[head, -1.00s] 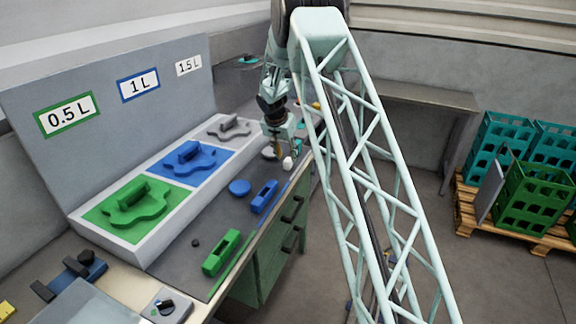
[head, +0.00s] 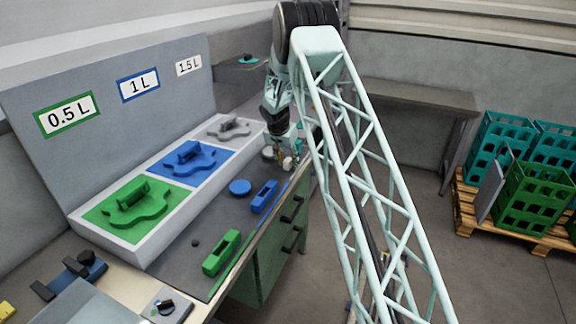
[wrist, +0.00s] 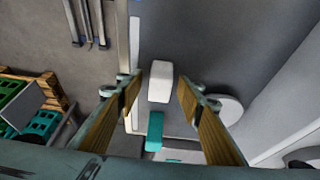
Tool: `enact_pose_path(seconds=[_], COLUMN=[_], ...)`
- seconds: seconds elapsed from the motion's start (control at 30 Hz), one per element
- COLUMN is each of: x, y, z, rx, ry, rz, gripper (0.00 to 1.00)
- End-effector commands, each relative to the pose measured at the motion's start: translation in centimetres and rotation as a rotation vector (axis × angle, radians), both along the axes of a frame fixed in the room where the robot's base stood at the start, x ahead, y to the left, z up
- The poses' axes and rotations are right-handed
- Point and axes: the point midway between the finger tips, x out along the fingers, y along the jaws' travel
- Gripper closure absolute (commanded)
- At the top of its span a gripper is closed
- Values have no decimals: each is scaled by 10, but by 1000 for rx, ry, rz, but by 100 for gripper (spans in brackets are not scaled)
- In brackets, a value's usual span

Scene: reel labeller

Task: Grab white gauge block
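The white gauge block (wrist: 160,82) shows in the wrist view between the fingertips of my gripper (wrist: 160,92), near the bench edge. My gripper is open, with its two wood-coloured fingers apart on either side of the block and a gap to each. In the head view my gripper (head: 282,159) is low over the far right part of the bench, at the white block (head: 288,164), which is partly hidden. I cannot tell the exact height of the fingertips above the bench.
A teal block (wrist: 154,131) lies close to the white one, and a pale disc (wrist: 228,109) is to the right in the wrist view. A blue block (head: 264,196), blue disc (head: 240,187) and green block (head: 221,252) lie nearer on the bench. Crates (head: 532,195) stand right.

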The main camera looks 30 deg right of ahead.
Motion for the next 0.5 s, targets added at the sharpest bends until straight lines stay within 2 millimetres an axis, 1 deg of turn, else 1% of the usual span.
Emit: enact_pose_path(seconds=[0.33,0.37,0.5], x=[0,0,0], y=[0,0,0], z=[0,0,0], rx=[0,0,0], ry=[0,0,0], rz=[0,0,0], gripper=[66,68,80])
